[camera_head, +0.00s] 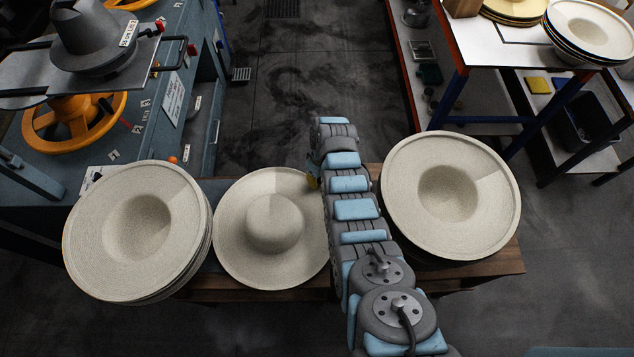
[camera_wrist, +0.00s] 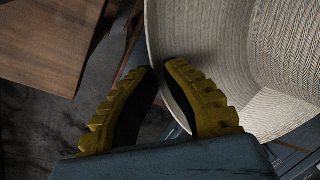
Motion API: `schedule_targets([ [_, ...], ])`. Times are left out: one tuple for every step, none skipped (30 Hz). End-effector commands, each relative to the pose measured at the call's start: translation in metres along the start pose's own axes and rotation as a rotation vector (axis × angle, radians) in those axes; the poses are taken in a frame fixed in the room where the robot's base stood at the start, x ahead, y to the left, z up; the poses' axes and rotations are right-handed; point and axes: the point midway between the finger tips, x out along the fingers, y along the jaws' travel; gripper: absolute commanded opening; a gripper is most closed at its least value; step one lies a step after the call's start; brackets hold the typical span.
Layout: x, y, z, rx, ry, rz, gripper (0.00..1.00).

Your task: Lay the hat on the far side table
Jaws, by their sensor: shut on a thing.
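A pale woven hat (camera_head: 272,225), crown up, is in the middle of the head view, between two other groups of hats. My gripper (camera_head: 313,180) is at its right brim, mostly hidden by my arm. In the wrist view my gripper (camera_wrist: 161,68) has its yellow, dark-padded fingers closed on the brim of the hat (camera_wrist: 210,45), which fills the right side. I cannot tell if the hat is clear of the wooden bench below. A white-topped side table (camera_head: 500,52) stands at the far right, with hats at its back and right.
The wooden bench (camera_head: 505,262) also carries a stack of upturned hats (camera_head: 90,240) at left and an upturned hat (camera_head: 405,195) at right. A hat press (camera_head: 160,60) with orange wheels stands far left. Open floor (camera_head: 310,85) lies between press and side table.

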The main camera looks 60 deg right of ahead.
Motion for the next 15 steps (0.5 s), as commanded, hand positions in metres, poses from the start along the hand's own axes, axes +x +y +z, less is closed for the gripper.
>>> schedule_targets([
  [0.003,0.0,0.0,0.0,-0.002,-0.002,0.0],
  [0.005,0.0,0.001,0.0,-0.004,-0.004,0.0],
  [0.008,0.0,0.001,0.0,-0.004,-0.005,0.0],
  [0.009,0.001,0.0,0.0,-0.003,-0.004,0.0],
  [0.01,0.002,0.0,0.0,-0.002,-0.003,0.0],
  [0.011,0.002,0.0,0.0,-0.001,-0.001,0.0],
  [0.012,0.003,-0.001,0.0,0.0,-0.001,0.0],
  [0.013,0.003,0.0,0.0,-0.001,-0.001,0.0],
  [0.014,0.003,0.0,0.001,-0.001,-0.001,0.0],
  [0.015,0.003,0.0,0.001,-0.001,-0.001,0.0],
  [0.015,0.003,0.0,0.001,-0.001,-0.001,0.0],
  [0.015,0.003,0.0,0.0,-0.001,-0.001,0.0],
  [0.015,0.003,0.0,0.0,-0.001,-0.001,0.0],
  [0.015,0.003,0.0,0.0,-0.001,-0.001,0.0],
  [0.016,0.003,0.0,0.0,-0.001,-0.001,0.0],
])
